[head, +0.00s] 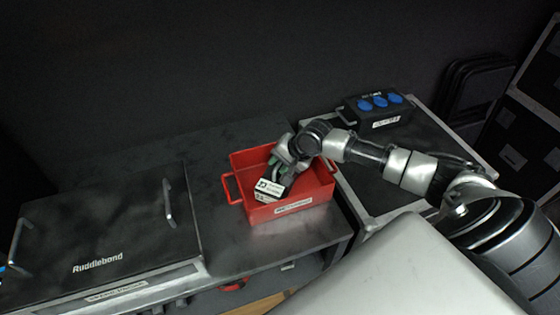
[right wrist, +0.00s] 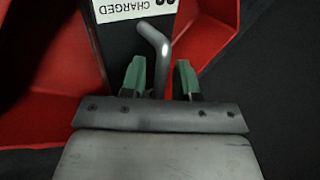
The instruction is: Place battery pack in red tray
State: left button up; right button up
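The red tray (head: 313,199) stands on the dark bench in the head view, and its red wall (right wrist: 215,22) shows in the right wrist view. The battery pack (head: 269,190), dark with a white label, is within the tray's outline near its front left. It looks tilted, and I cannot tell whether it rests on the tray floor. The wrist view shows its "CHARGED" label (right wrist: 136,9) and bent grey handle (right wrist: 157,50). My right gripper (right wrist: 160,78) has its green fingers apart, one on each side of the handle, with gaps showing. My left gripper is not in view.
A black case marked Ruddlebond (head: 95,230) with metal handles lies left of the tray. A black box with blue sockets (head: 376,110) stands on a metal-edged case (head: 430,150) at the right. Bare bench shows behind and left of the tray.

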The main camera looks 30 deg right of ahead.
jog(key=shift+o, duration=0.4)
jog(key=shift+r, duration=0.1)
jog(key=shift+s+d+r, duration=0.1)
jog(key=shift+s+r, duration=0.05)
jog(key=shift+r, duration=0.1)
jog(key=v, duration=1.1)
jog(key=shift+r+b, duration=0.2)
jog(key=shift+b, duration=0.15)
jog(key=shift+s, duration=0.1)
